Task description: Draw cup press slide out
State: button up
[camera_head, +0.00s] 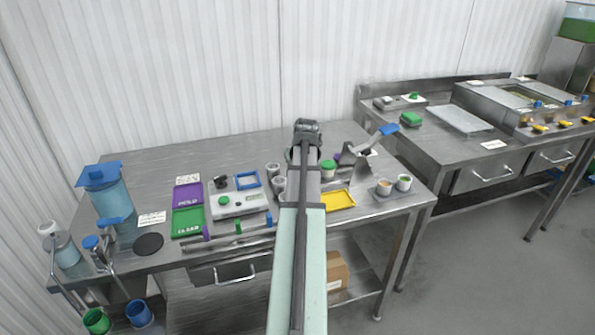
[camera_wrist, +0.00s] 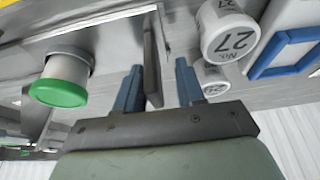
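In the wrist view my gripper (camera_wrist: 159,66) is open, with its two blue-grey fingers on either side of a thin dark upright plate (camera_wrist: 152,60). The plate stands at the edge of a flat metal sheet (camera_wrist: 110,38), which may be the cup press slide. A gap shows between the plate and the right finger; I cannot tell whether the left finger touches it. In the head view my arm hides the fingers and this plate. A metal device with a blue-tipped lever (camera_head: 388,130), probably the cup press, stands right of my arm.
A green-lidded cup (camera_wrist: 60,80) is left of my fingers in the wrist view. A yellow tray (camera_head: 339,200) and two filled cups (camera_head: 384,187) lie toward the table's right front.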

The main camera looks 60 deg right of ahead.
jog(key=v, duration=1.3)
jog(key=shift+r, duration=0.25)
jog(key=shift+a, duration=0.1)
